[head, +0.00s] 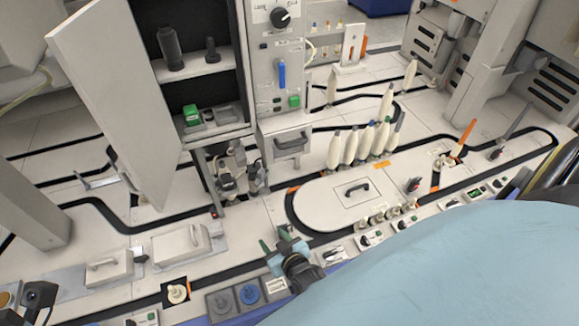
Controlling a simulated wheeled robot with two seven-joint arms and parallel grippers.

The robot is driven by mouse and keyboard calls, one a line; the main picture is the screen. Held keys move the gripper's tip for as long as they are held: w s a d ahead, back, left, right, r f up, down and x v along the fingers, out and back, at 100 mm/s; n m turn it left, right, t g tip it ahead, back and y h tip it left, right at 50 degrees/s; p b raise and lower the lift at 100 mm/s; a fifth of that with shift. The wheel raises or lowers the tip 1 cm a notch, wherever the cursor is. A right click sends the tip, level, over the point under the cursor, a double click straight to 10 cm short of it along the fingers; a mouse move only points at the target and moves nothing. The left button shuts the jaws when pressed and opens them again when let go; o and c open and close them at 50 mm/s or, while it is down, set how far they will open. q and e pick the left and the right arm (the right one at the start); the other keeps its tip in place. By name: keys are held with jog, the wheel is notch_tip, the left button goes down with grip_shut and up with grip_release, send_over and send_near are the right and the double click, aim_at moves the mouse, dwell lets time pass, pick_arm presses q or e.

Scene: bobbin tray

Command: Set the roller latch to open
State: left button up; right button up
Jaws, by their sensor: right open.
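I cannot tell for sure which part is the roller latch. A blue upright lever (281,74) is on the grey control panel, and an orange lever (465,137) stands tilted on the deck at the right. My right gripper (275,241) is open and empty at the lower middle, left of the white oval plate. It is well below the blue lever and apart from both levers.
A cabinet door (115,95) stands open at the upper left. Several white bobbins (351,147) stand behind the oval plate (322,207). Small knobs and switches line the front edge. Covers with handles (181,245) sit at the lower left.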

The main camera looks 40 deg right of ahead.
jog(key=s+a+f+n+g+y+p, duration=0.1)
jog(key=s+f+g+p, duration=0.1)
jog(key=s+p, duration=0.3)
jog(key=s+g, duration=0.1)
jog(key=s, duration=0.3)
jog(key=shift+f+g, duration=0.15)
jog(key=shift+g, duration=0.15)
